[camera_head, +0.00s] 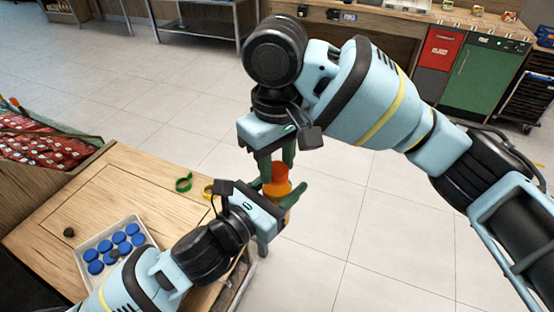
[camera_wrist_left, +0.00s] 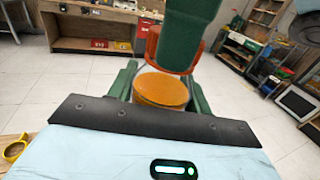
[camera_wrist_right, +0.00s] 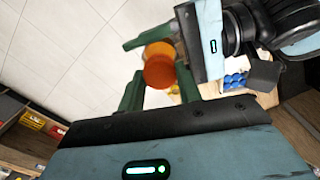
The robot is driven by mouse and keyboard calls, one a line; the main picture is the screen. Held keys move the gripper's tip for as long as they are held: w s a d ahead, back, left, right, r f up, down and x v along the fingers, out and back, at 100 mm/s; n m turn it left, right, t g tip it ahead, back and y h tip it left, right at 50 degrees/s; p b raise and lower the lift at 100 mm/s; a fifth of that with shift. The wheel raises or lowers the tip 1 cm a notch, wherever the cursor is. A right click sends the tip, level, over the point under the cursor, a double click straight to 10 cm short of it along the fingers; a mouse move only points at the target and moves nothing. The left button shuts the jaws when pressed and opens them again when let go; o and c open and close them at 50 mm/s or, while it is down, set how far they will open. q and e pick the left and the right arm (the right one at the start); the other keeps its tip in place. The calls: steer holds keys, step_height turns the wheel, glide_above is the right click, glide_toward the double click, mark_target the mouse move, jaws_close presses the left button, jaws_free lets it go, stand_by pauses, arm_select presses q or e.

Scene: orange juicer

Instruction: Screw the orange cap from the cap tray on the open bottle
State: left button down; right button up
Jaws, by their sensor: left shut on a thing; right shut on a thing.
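My left gripper (camera_head: 279,193) is shut on the bottle (camera_head: 278,188), which holds orange juice and is beyond the table's right edge. The left wrist view shows the bottle (camera_wrist_left: 160,90) between its green fingers. My right gripper (camera_head: 274,160) reaches down from above, shut on the orange cap (camera_head: 279,172). The cap also shows in the left wrist view (camera_wrist_left: 152,45), partly behind a right finger, and in the right wrist view (camera_wrist_right: 159,72). The cap is right at the bottle's top; I cannot tell whether it sits on the neck or its threads are engaged.
A white cap tray (camera_head: 152,238) with several blue caps stands on the wooden table (camera_head: 135,185). A green ring (camera_head: 183,183), a yellow ring (camera_head: 208,191) and a dark round piece (camera_head: 69,232) lie on the table. Open floor lies right of the table.

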steer(key=m, duration=0.5)
steer(key=o, duration=1.2)
steer(key=shift+c, duration=0.2)
step_height(320, 180, up, 12)
